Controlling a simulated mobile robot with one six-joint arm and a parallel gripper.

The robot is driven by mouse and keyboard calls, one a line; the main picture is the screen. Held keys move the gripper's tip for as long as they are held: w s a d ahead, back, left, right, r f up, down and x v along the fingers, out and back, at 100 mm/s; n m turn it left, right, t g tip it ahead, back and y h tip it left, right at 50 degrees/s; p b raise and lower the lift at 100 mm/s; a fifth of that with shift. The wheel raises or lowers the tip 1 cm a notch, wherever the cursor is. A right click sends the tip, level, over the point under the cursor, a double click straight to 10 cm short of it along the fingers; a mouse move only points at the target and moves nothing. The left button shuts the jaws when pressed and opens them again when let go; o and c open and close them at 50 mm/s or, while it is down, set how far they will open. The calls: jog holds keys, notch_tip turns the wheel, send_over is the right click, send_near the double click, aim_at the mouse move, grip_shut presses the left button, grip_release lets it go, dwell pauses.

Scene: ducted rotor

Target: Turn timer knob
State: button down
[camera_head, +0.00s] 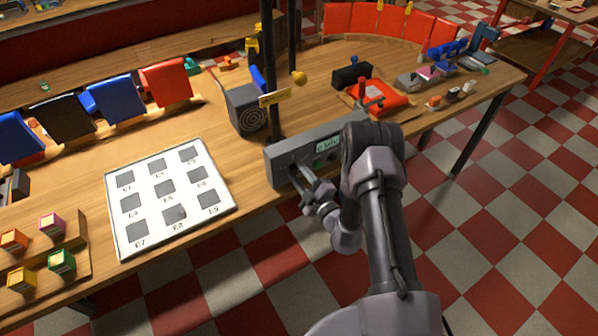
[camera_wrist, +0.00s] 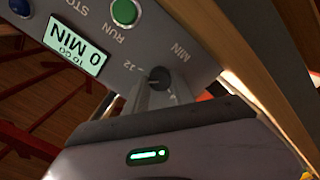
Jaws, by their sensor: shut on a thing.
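The timer is a grey box (camera_head: 277,168) at the front edge of the wooden table. In the wrist view its panel (camera_wrist: 185,32) shows upside down, with a lit display (camera_wrist: 75,47) reading "0 MIN TO GO", a green button (camera_wrist: 124,12) by "RUN" and a blue button (camera_wrist: 20,7) by "STOP". The small dark timer knob (camera_wrist: 158,76) sits by the "MIN" and "12" marks. My gripper (camera_wrist: 158,88) is shut on the knob, one finger on each side. In the head view my gripper (camera_head: 304,181) reaches the panel's left part and hides the knob.
A white board (camera_head: 148,221) with labelled grey squares lies left of the timer. A dark post (camera_head: 268,100) and a speaker box (camera_head: 246,111) stand behind it. A red tray (camera_head: 395,104) is at the back right. Coloured blocks on a wooden rack (camera_head: 75,262) are at far left.

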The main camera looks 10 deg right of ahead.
jog(key=shift+m+p, duration=0.35)
jog(key=shift+m, duration=1.75)
jog(key=c, duration=1.1)
grip_release()
jog(key=shift+o, duration=0.2)
jog(key=p+v, duration=0.1)
jog(key=v, duration=1.6)
jog(key=shift+s+p, duration=0.2)
jog(key=shift+p, duration=0.2)
